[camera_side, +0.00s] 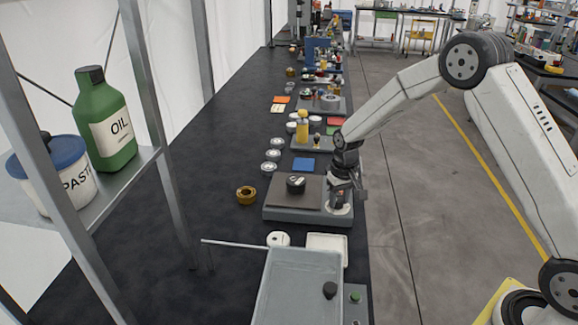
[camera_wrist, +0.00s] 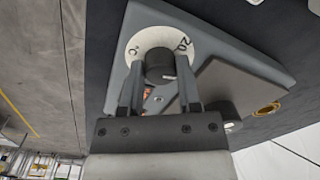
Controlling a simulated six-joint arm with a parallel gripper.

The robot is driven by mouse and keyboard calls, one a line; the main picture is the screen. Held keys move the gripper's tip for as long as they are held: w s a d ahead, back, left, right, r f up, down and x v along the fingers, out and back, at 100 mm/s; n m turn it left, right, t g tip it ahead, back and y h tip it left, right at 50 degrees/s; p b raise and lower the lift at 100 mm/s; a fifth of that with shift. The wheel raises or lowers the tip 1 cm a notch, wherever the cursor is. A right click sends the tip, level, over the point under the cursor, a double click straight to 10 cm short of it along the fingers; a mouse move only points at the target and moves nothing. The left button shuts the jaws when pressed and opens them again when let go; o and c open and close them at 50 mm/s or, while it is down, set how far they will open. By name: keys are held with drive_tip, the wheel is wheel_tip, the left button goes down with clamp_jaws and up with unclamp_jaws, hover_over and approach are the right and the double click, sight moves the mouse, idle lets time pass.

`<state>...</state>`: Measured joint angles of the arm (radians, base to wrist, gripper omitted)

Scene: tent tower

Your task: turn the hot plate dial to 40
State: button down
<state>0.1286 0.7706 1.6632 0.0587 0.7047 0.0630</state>
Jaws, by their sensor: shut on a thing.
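The hot plate (camera_side: 308,216) is a grey base with a dark square heating plate, on the black bench; its base also shows in the wrist view (camera_wrist: 215,48). Its dial is a dark round knob (camera_wrist: 159,63) on a white disc (camera_wrist: 147,38) at one end of the base. Marks reading 0 and 20 show on the disc, at left and right of the knob in the wrist view; a 40 mark is not visible. My gripper (camera_wrist: 160,76) points down at the dial, one finger on each side of the knob, shut on it. In the side view my gripper (camera_side: 343,192) hides most of the knob.
A grey tray (camera_side: 297,285) and a white square dish (camera_side: 327,245) are in front. A blue pad (camera_side: 303,165) and several small items stand behind.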

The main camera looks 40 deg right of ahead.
sight(340, 200)
drive_tip(key=shift+m, duration=1.1)
drive_tip(key=shift+c, duration=1.5)
unclamp_jaws()
drive_tip(key=shift+r, duration=0.15)
drive_tip(key=shift+s+d+r, duration=0.1)
drive_tip(key=shift+r, duration=3.7)
drive_tip(key=shift+s, duration=0.1)
